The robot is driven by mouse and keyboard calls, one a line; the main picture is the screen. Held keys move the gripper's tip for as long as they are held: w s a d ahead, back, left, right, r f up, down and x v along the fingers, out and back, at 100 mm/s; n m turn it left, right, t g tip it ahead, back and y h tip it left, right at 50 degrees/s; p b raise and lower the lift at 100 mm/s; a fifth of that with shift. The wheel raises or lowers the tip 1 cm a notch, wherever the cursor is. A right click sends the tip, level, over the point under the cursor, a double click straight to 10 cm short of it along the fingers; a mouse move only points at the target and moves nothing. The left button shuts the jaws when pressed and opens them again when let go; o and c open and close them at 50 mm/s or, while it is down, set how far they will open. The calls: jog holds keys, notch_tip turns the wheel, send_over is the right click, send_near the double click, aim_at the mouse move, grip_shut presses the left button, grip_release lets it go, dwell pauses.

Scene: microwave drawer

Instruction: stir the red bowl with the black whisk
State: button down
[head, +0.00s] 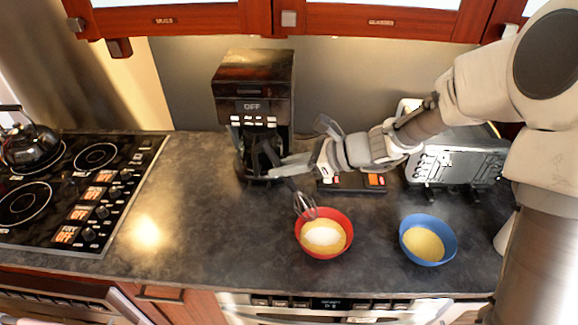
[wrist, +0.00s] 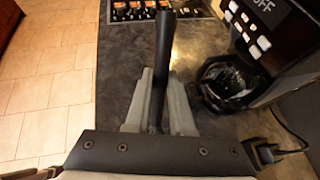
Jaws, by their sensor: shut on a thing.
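The red bowl (head: 345,249) stands on the dark counter, with yellow contents and a white patch inside. The black whisk (head: 293,188) is in my gripper (head: 275,171), its handle slanting from upper left down to its wire end. The wires (head: 305,206) show at the upper left rim of the red bowl; I cannot tell whether they touch it. In the wrist view the black handle (wrist: 165,60) stands between the two grey fingers of my gripper (wrist: 160,103), which are shut on it. The wires are not in the wrist view.
A blue bowl (head: 455,243) with yellow contents stands right of the red bowl. A coffee maker (head: 253,85) stands close behind my gripper. A stove (head: 60,200) with a kettle (head: 32,140) is at left. The counter left of the red bowl is clear.

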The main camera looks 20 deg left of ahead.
aim_at(298, 191)
jog(key=shift+a+f, duration=0.25)
jog(key=shift+f, duration=0.2)
jog(key=shift+d+f+b, duration=0.55)
jog(key=shift+f+b, duration=0.25)
jog(key=shift+f, duration=0.15)
jog(key=shift+d+f+b, duration=0.6)
jog(key=shift+f+b, duration=0.15)
jog(key=shift+f, duration=0.25)
jog(key=shift+d+f+b, duration=0.55)
jog(key=shift+f+b, duration=0.25)
jog(key=shift+f, duration=0.15)
jog(key=shift+d, duration=0.1)
